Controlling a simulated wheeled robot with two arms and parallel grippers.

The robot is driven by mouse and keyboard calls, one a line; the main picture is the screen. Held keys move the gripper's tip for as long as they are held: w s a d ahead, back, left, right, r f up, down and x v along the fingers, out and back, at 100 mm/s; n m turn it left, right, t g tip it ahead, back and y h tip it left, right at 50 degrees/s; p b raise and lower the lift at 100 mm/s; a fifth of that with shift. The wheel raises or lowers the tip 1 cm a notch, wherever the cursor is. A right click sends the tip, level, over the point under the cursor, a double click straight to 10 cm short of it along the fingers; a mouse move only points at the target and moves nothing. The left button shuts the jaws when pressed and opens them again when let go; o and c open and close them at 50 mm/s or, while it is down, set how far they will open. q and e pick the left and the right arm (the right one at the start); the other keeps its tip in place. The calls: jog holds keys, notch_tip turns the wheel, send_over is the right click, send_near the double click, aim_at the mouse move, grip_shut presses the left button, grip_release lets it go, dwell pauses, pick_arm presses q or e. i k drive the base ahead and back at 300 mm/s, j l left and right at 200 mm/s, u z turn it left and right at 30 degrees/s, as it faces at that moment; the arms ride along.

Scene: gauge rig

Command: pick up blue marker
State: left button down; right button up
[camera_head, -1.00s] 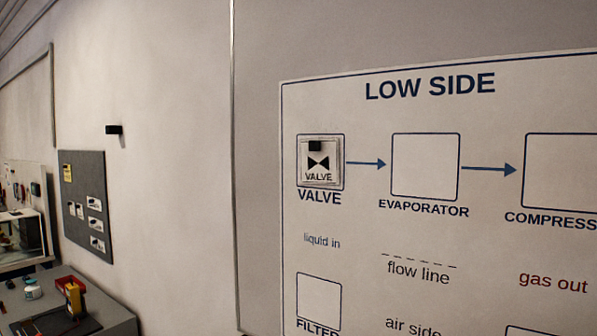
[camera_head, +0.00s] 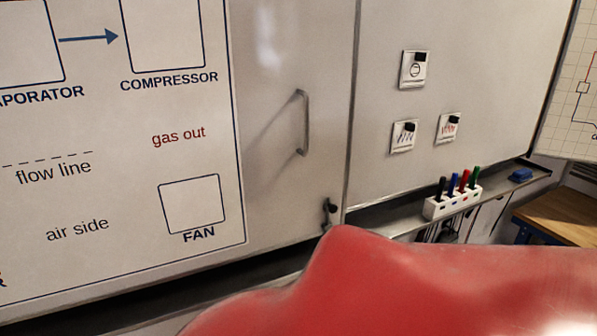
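The blue marker (camera_head: 452,184) stands upright in a white holder (camera_head: 438,208) on the ledge below the whiteboard, right of centre. It is between a black marker (camera_head: 441,187) on its left and a red marker (camera_head: 463,180) on its right, with a green marker (camera_head: 474,178) at the far right of the holder. Neither of my grippers shows in the head view. A large red rounded shape (camera_head: 400,285) fills the bottom right; I cannot tell what it is.
A whiteboard door with a metal handle (camera_head: 302,123) and the LOW SIDE chart (camera_head: 120,190) fills the left. Cards (camera_head: 414,69) hang above the holder. A blue eraser (camera_head: 520,174) lies on the ledge to the right. A wooden-topped table (camera_head: 560,213) stands at far right.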

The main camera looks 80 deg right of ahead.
aim_at(454, 177)
jog(key=z, duration=3.65)
